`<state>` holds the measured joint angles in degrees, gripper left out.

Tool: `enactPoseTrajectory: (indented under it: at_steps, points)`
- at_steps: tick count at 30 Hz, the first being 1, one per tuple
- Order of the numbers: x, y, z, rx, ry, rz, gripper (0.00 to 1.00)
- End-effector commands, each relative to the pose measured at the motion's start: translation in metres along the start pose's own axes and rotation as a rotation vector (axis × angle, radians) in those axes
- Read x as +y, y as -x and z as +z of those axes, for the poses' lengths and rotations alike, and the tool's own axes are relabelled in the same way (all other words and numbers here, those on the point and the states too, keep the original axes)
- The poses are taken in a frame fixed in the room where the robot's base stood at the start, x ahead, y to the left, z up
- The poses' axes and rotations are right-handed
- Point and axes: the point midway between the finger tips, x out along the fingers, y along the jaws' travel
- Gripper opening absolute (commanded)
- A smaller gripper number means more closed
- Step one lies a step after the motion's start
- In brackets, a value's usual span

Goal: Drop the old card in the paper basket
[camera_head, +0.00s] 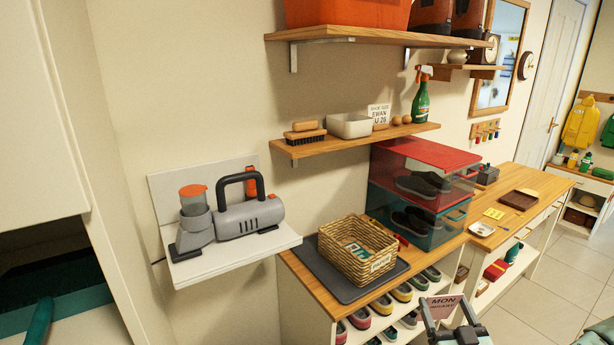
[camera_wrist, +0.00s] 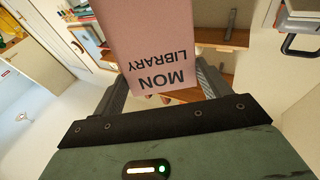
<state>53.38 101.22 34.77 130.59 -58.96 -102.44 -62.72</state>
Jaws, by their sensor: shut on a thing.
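My gripper (camera_head: 452,327) is at the bottom right of the head view. It is shut on a pink card (camera_head: 443,306) marked MON, with a smaller line under it. In the wrist view the card (camera_wrist: 157,50) stands between the two fingers and reads MON LIBRARY, upside down. The wicker basket (camera_head: 349,268) with a small white label sits on a dark mat on the wooden bench top, left of and beyond my gripper. Some blue-green and pale pieces lie inside it. The card is apart from the basket, in front of the bench.
Red and teal clear shoe boxes (camera_head: 424,154) stand right behind the basket. A shelf (camera_head: 352,141) above holds a brush, a white dish, a SHOE SIZE EWAN card and a spray bottle. A grey machine (camera_head: 249,219) sits on a white ledge at left. Shoes fill the cubbies below.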

Motion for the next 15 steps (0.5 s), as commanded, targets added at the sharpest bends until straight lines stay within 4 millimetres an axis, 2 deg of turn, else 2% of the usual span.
enactPoseTrajectory:
  at_steps: [1, 6, 10, 15]
  points:
    - [0.000, 0.005, 0.020, 0.000, 0.000, 0.001, 0.65]
    - [0.001, 0.012, 0.051, 0.001, 0.000, 0.002, 0.65]
    - [0.000, 0.015, 0.064, 0.001, 0.000, 0.002, 0.65]
    - [0.000, 0.015, 0.063, 0.001, 0.000, 0.001, 0.65]
